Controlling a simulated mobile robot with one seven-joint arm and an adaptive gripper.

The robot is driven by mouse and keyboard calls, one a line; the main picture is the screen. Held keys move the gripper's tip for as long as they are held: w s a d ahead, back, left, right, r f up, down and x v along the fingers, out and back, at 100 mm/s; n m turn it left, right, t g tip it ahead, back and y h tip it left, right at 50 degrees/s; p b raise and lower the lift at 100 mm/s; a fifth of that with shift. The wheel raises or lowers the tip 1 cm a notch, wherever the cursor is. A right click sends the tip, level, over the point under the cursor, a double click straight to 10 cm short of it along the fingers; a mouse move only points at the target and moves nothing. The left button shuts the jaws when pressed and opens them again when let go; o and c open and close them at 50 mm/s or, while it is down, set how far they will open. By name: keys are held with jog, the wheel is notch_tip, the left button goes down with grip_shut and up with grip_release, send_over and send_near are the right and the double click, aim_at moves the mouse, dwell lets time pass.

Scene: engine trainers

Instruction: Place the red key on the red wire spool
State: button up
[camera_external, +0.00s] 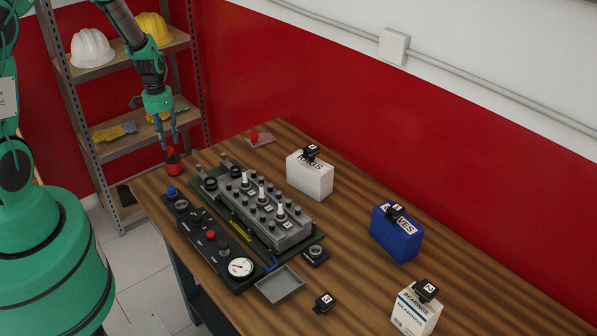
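My gripper (170,148) points down over the far left corner of the wooden table. Its two fingers look a little apart. Just below and at the fingertips is a red spool-like object (174,167), standing on the table corner; it appears to be the red wire spool. A small bit of red shows right at the fingertips, but it is too small to tell whether it is the red key or part of the spool. I cannot tell whether the fingers hold anything. No separate red key is clearly recognisable.
An engine trainer (265,214) and a black control panel (210,236) fill the table's left part. A red object on a small plate (260,138) sits at the back.

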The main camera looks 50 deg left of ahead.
notch_tip(320, 180, up, 9)
jog(key=shift+a+r+b, duration=0.15)
jog(key=shift+a+b, duration=0.05)
jog(key=shift+b, duration=0.25)
dwell(0.6)
jog(key=shift+r, duration=0.1)
jog(key=s+d+r+t+y, duration=0.1)
jog(key=d+r, duration=0.8)
jog(key=r, duration=0.4)
jog(key=s+d+r+t, duration=0.1)
jog(key=d+r, duration=0.9)
jog(key=r, duration=0.2)
jog(key=s+d+r+t, duration=0.1)
jog(key=s+d+r, duration=0.5)
jog(key=s+d, duration=0.2)
jog(key=s+d+r+m+t, duration=0.1)
jog(key=s+d+r+t, duration=0.1)
jog(key=s+d+r, duration=0.4)
jog(key=s+d, duration=0.2)
jog(key=s, duration=0.3)
jog(key=shift+d+m+t, duration=0.2)
jog(key=shift+m+t, duration=0.1)
